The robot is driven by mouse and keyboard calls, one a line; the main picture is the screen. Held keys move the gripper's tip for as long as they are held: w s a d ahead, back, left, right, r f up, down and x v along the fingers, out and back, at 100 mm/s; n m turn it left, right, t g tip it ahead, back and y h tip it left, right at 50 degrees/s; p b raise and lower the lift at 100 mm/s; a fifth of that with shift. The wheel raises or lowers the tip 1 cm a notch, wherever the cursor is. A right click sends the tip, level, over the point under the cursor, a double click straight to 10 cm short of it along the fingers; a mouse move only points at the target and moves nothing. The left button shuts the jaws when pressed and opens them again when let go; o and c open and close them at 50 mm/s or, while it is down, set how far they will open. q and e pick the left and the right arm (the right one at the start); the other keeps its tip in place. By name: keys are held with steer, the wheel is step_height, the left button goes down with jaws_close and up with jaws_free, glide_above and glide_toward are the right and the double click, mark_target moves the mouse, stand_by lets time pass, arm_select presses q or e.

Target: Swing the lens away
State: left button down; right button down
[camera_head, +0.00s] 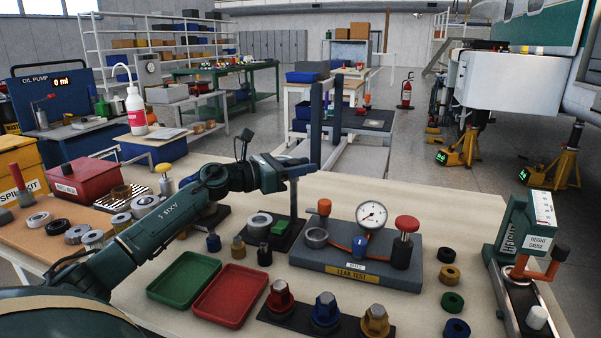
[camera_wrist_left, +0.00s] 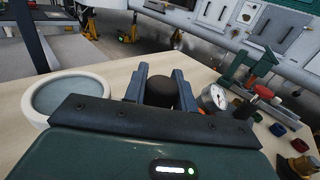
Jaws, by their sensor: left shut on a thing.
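The lens (camera_wrist_left: 68,97), a grey disc in a thick cream rim, shows in the left wrist view just left of my left gripper. I cannot make it out in the head view. My left gripper (camera_wrist_left: 160,88) is shut on a dark rounded knob (camera_wrist_left: 163,93) between its fingers. In the head view the left gripper (camera_head: 298,168) is at the top of a thin dark post (camera_head: 293,200). The post rises from a black base (camera_head: 285,241) bearing a metal ring and a green block. My right gripper is in neither view.
A leak test block (camera_head: 340,270) with a gauge (camera_head: 371,215) and red knob stands right of the post. Green (camera_head: 184,279) and red (camera_head: 231,296) trays lie in front. A height gauge (camera_head: 525,230) stands at right. Several loose rings and fittings surround the trays.

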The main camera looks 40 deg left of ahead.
arm_select(q)
steer(key=c, duration=1.1)
jaws_free()
steer(key=v, duration=1.3)
